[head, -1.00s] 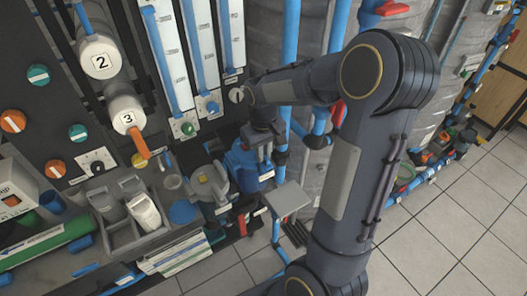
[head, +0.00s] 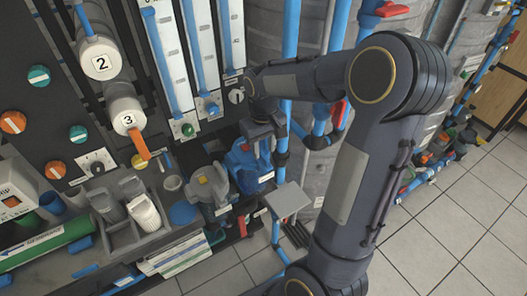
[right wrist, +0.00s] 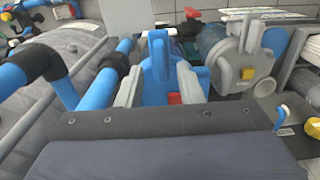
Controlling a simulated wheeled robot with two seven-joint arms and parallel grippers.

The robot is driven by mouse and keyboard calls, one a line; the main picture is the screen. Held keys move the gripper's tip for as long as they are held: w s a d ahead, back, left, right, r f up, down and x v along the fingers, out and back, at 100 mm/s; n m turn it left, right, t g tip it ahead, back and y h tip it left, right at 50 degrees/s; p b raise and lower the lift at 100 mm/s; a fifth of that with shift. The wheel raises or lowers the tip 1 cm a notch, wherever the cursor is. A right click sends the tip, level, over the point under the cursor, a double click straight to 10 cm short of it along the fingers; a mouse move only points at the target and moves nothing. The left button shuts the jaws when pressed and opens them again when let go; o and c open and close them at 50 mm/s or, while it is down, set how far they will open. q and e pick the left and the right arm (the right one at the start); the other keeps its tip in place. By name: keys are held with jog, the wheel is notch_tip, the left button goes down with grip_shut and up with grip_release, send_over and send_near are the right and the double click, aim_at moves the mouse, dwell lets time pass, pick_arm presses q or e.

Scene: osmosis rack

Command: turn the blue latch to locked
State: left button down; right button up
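A blue part that looks like the latch (right wrist: 160,62) stands upright in the right wrist view, with a small red piece low on its front. In the head view a blue body (head: 240,160) shows low beside the rack, partly hidden behind my right gripper (head: 262,158). My right gripper also shows in the right wrist view (right wrist: 160,88), its two grey fingers apart, one on each side of the blue part. I cannot tell whether they touch it. The latch's turn position is not clear. My left gripper is not in view.
A grey valve body with a yellow button (right wrist: 246,73) stands close to the right in the wrist view. Blue pipes (right wrist: 80,92) run at the left. In the head view a grey caddy (head: 140,228) stands left, and tiled floor (head: 455,225) is clear at right.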

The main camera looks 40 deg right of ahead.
aim_at(264, 155)
jog(key=shift+r, duration=2.65)
jog(key=shift+s+a+r, duration=0.1)
jog(key=shift+s+a, duration=0.05)
jog(key=s+a+t+y, duration=0.3)
jog(key=s+a+t, duration=0.2)
jog(key=s+a, duration=0.8)
jog(key=shift+s+a+r+t+y, duration=0.15)
jog(key=shift+s+r+t+y, duration=0.25)
jog(key=shift+s, duration=1.65)
